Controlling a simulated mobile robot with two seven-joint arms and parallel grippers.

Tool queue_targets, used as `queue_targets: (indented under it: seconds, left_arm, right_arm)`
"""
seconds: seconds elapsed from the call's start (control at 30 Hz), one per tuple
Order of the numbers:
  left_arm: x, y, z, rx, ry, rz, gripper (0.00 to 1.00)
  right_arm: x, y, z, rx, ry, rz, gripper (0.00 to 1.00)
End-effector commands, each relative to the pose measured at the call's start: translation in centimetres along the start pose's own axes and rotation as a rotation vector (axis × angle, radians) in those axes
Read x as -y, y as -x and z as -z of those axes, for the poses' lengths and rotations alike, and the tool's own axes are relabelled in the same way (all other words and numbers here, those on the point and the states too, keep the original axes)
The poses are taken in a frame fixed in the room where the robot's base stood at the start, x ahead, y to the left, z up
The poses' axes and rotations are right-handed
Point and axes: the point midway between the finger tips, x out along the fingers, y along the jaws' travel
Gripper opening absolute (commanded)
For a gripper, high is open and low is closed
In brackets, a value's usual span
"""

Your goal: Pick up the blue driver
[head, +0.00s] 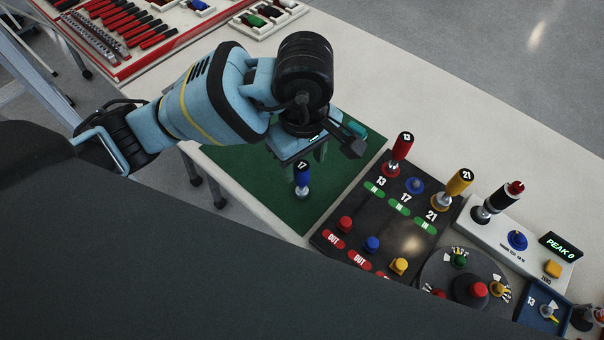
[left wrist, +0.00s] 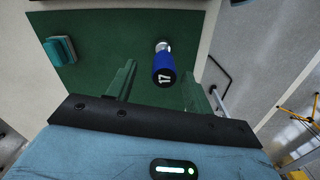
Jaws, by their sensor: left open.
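The blue driver (head: 302,178), marked 17 on its cap, stands upright on the green mat (head: 243,160). It also shows in the left wrist view (left wrist: 164,68), cap toward the camera. My left gripper (head: 308,158) is open and points down over the mat at the driver. In the left wrist view, the driver shows in the gap between the spread fingers (left wrist: 160,80), and they do not grip it. In the head view my gripper hides part of the mat. My right gripper is not in view.
A dark panel (head: 334,236) right of the mat holds a red driver (head: 401,150) marked 13 and a yellow driver (head: 457,185) marked 21. A teal block (left wrist: 60,50) lies on the mat. A white tester (head: 545,250) and round dial (head: 440,270) stand further right.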

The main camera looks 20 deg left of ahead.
Motion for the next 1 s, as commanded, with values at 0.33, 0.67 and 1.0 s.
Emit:
queue_targets:
  seconds: [0.33,0.67,1.0]
  left_arm:
    - [0.5,-4.0,-0.2,0.0,0.001,0.002,0.52]
    - [0.5,-4.1,-0.2,0.0,0.0,0.0,0.43]
    - [0.5,-4.1,-0.2,0.0,0.0,0.0,0.04]
  right_arm:
    - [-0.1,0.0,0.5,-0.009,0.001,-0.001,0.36]
    - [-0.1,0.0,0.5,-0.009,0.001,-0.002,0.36]
    - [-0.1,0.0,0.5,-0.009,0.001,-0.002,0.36]
